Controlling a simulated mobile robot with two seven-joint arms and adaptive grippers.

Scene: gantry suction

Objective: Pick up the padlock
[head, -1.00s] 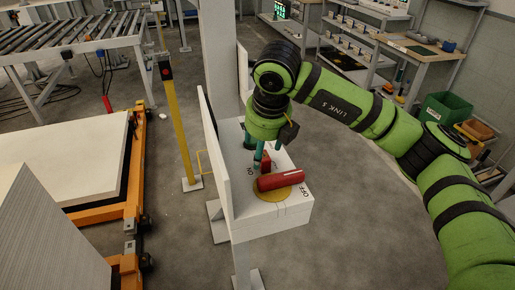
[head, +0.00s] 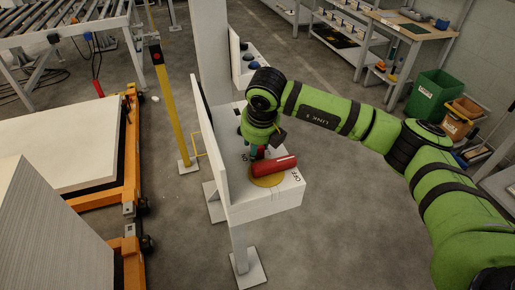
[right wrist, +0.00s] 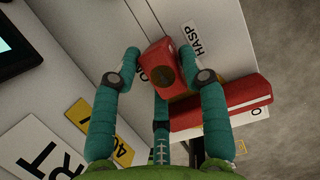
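The padlock (right wrist: 165,65) is a red block with a round brass-coloured face. In the right wrist view it sits beside the HASP label. In the head view only a little red of it shows below my right gripper (head: 257,150), behind the red handle (head: 274,166). My right gripper (right wrist: 160,62) points down at it, with teal fingertips on both sides of the padlock. Narrow gaps seem to show, so the fingers look open around it. The padlock's shackle is hidden. My left gripper is not in view.
The red handle, also in the right wrist view (right wrist: 222,104), lies close beside my fingers on a yellow disc (head: 267,181). The white box (head: 265,206) has an upright panel (head: 213,160) along its left. A yellow post (head: 168,105) stands further left.

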